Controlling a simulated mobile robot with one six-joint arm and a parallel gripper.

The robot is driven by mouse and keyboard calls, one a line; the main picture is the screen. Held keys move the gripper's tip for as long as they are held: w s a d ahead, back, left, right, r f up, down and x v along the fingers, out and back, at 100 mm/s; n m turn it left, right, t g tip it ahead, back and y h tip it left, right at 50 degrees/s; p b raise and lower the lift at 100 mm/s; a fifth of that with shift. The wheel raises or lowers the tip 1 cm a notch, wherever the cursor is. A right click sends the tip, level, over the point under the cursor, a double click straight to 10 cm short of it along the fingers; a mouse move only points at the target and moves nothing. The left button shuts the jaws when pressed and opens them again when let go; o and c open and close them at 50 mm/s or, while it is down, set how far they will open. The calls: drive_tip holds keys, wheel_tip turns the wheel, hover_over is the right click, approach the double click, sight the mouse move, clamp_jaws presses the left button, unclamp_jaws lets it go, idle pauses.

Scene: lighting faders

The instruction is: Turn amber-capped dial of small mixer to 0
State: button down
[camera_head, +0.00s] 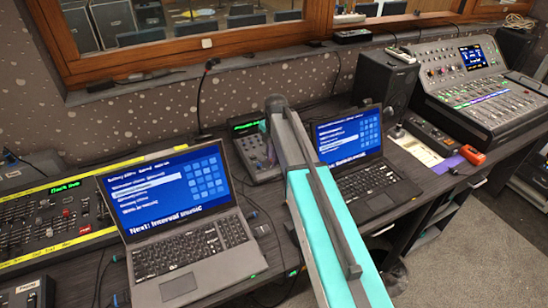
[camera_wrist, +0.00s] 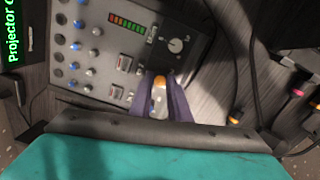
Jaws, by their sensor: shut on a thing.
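The small mixer (camera_wrist: 100,50) fills the upper left of the wrist view, with rows of blue and white knobs, a level meter and a large grey dial with a pale mark. My gripper (camera_wrist: 160,98) is at its lower right, its two purple-grey fingers shut on the amber-capped dial (camera_wrist: 160,84). The amber top shows between the fingers, with a pale part below it. The fingers hide the dial's sides, and I cannot read its setting. In the head view the small mixer (camera_head: 258,152) is partly behind my teal arm, which hides my gripper.
An open laptop (camera_head: 180,210) stands left of the mixer, and another laptop (camera_head: 348,150) stands to its right. A black speaker (camera_head: 384,85) and a big console (camera_head: 485,85) are further right. Cables (camera_wrist: 255,75) lie right of the mixer in the wrist view.

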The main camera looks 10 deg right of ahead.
drive_tip(key=n, duration=0.5)
drive_tip(key=shift+w+r+n, duration=0.1)
drive_tip(key=shift+w+n, duration=0.1)
drive_tip(key=shift+n, duration=0.1)
drive_tip(key=n, duration=0.5)
idle(0.4)
drive_tip(key=c, duration=1.8)
unclamp_jaws()
drive_tip(key=shift+o, duration=0.7)
drive_tip(key=shift+s, duration=0.1)
wheel_tip(320, 180, up, 14)
drive_tip(key=s+b, duration=0.1)
drive_tip(key=b, duration=0.1)
drive_tip(key=shift+s+d+f, duration=0.2)
drive_tip(key=shift+s, duration=0.05)
